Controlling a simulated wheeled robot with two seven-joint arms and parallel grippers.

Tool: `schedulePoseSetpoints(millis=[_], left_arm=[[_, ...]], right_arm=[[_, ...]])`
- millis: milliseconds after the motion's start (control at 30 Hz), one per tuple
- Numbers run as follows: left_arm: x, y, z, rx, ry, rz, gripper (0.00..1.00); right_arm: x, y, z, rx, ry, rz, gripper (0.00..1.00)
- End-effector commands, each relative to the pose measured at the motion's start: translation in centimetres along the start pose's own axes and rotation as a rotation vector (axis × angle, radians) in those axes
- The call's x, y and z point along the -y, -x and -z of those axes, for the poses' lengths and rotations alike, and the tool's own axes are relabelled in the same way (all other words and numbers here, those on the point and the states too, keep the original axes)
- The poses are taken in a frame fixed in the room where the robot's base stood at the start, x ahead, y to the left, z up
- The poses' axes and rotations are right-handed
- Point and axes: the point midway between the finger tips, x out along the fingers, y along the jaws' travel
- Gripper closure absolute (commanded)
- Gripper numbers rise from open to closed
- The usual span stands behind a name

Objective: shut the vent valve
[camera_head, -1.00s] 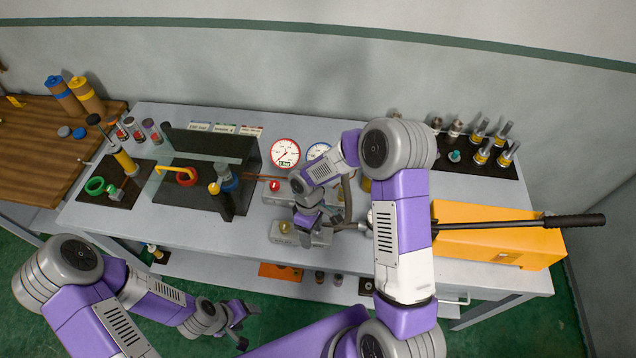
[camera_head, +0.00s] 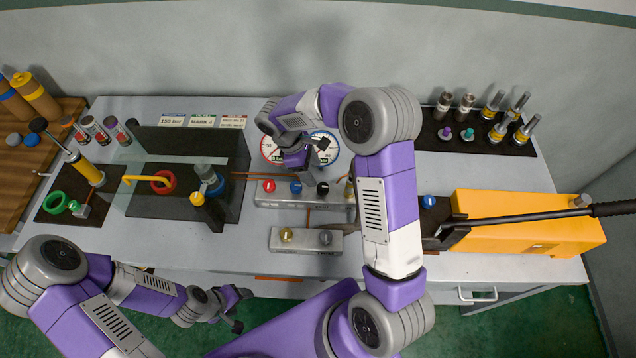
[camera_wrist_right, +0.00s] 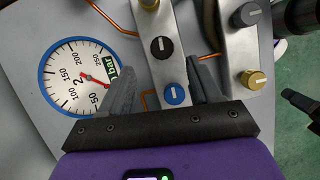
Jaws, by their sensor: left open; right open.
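A rear valve block (camera_head: 330,203) carries red (camera_head: 269,186), blue (camera_head: 296,187) and black (camera_head: 322,188) knobs, with a gold knob at its right end. A front block (camera_head: 300,247) carries a gold knob (camera_head: 286,235) and a grey knob (camera_head: 325,237). I cannot read which one is the vent valve. My right gripper (camera_head: 318,165) is open above the rear block; in the right wrist view its fingers (camera_wrist_right: 163,88) lie either side of the blue knob (camera_wrist_right: 174,94), apart from it, with the black knob (camera_wrist_right: 161,47) just beyond. My left gripper (camera_head: 236,310) is open, low before the bench.
Two gauges, red-rimmed (camera_head: 272,149) and blue-rimmed (camera_head: 331,148), stand behind the rear block. A yellow pump (camera_head: 530,224) with a long black handle is on the right. Copper pipes run between the blocks.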

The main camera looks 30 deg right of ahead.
Motion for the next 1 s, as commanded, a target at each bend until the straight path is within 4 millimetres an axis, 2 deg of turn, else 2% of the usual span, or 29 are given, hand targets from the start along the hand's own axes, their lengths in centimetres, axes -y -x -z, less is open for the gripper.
schedulePoseSetpoints(millis=[167,500,667,900,1000], left_arm=[[0.0,-0.1,0.0,0.001,0.0,0.0,0.37],[0.1,-0.2,0.0,0.0,0.0,0.0,0.37],[0.1,-0.3,0.0,0.0,0.0,0.0,0.37],[0.1,-0.3,0.0,0.0,0.0,0.0,0.37],[0.1,-0.3,0.0,0.001,0.0,0.0,0.37]], right_arm=[[0.0,-1.8,0.0,0.002,0.0,0.002,0.37],[0.1,-6.7,0.0,0.001,0.0,0.003,0.37],[0.0,-7.5,0.0,0.0,0.0,0.001,0.37],[0.0,-7.6,0.0,0.0,-0.001,0.001,0.37],[0.0,-7.6,0.0,0.0,-0.001,0.001,0.52]])
